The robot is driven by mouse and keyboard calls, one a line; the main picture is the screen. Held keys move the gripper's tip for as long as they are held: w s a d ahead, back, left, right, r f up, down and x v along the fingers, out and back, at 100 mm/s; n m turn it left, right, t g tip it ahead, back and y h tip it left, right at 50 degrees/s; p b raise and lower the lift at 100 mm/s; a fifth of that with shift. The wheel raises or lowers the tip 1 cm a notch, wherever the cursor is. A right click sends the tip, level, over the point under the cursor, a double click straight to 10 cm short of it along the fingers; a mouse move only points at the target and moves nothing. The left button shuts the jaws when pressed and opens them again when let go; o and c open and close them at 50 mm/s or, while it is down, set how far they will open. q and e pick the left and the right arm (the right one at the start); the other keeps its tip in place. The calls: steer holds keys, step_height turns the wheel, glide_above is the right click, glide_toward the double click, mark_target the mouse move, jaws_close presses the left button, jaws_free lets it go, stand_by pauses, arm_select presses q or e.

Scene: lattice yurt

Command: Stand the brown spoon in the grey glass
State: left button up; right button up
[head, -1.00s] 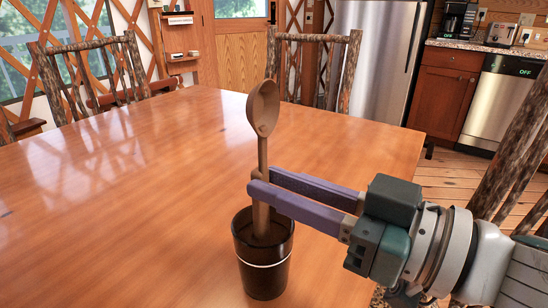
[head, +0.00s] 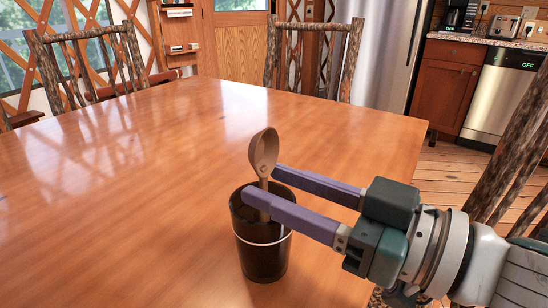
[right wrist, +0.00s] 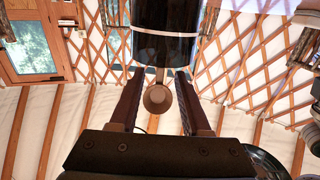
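The brown spoon (head: 263,150) stands in the dark glass (head: 262,258), bowl up and handle down inside, leaning slightly. The glass looks almost black with a pale band and stands upright on the table. The handle's lower end is hidden inside it. My right gripper (head: 263,184) is open at the glass's rim, its purple fingers spread on either side of the spoon and apart from it. In the right wrist view, the spoon's bowl (right wrist: 157,98) shows between the spread fingers, with the glass (right wrist: 165,47) beyond. My left gripper is not in view.
The wooden table (head: 120,190) is otherwise clear, with wide free room left of the glass. Rustic chairs stand at its far side (head: 312,60), far left (head: 90,70) and right (head: 515,150). A fridge and kitchen counter stand behind.

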steer(key=shift+o, duration=0.6)
steer(key=v, duration=1)
steer(key=shift+p, duration=0.45)
